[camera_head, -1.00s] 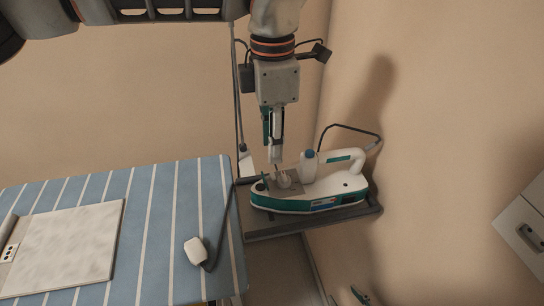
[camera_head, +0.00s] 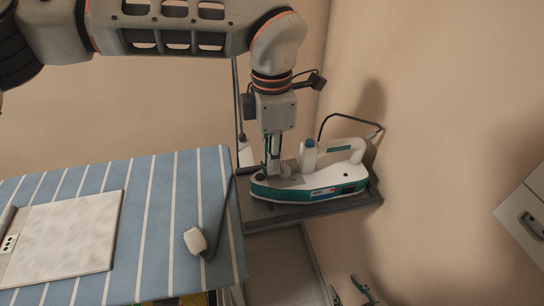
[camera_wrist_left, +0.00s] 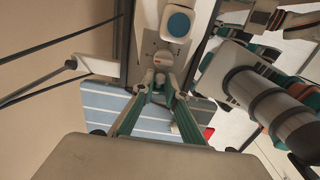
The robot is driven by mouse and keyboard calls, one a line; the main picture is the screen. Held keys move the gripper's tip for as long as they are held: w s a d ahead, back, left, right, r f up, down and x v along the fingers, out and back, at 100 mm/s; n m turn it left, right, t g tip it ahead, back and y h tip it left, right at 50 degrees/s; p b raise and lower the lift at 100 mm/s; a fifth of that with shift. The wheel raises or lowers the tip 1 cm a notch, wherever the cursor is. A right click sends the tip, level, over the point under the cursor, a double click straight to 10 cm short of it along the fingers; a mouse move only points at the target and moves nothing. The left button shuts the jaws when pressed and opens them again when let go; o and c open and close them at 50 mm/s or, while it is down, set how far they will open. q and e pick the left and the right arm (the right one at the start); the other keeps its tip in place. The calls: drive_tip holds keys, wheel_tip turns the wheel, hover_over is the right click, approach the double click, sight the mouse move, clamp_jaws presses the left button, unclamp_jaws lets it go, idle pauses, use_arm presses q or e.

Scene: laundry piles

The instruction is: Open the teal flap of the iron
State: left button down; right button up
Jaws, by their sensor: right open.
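The white iron (camera_head: 320,180) with a teal base band stands on a dark shelf, its nose to the left and its handle to the right. A blue cap sits on its top; white and blue parts of the iron (camera_wrist_left: 178,24) also show in the left wrist view. My left gripper (camera_head: 272,172) points down at the iron's nose; its fingers (camera_wrist_left: 162,92) look slightly apart around a small grey knob-like part. I cannot tell if they touch it. The teal flap is not clearly visible behind the fingers. My right gripper (camera_head: 362,292) is open, low at the bottom edge.
The dark shelf (camera_head: 285,220) holds the iron beside the wall. A blue striped ironing board (camera_head: 165,215) lies to the left, with a pale panel (camera_head: 70,240) and a small white object (camera_head: 195,240) on a dark cord. A white cabinet (camera_head: 525,215) is at right.

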use_arm(q)
drive_tip(key=shift+d+r+y+p, duration=0.1)
drive_tip(key=shift+d+y+p, duration=0.05)
drive_tip(key=shift+y+p, duration=0.2)
drive_tip(key=shift+d+y+p, duration=0.15)
drive_tip(key=shift+y+p, duration=0.2)
drive_tip(key=c, duration=2)
unclamp_jaws()
drive_tip(key=shift+c, duration=0.2)
wheel_tip(320, 180, up, 12)
drive_tip(key=d, duration=0.1)
drive_tip(key=shift+w+d, duration=0.2)
drive_tip(key=shift+f, duration=0.2)
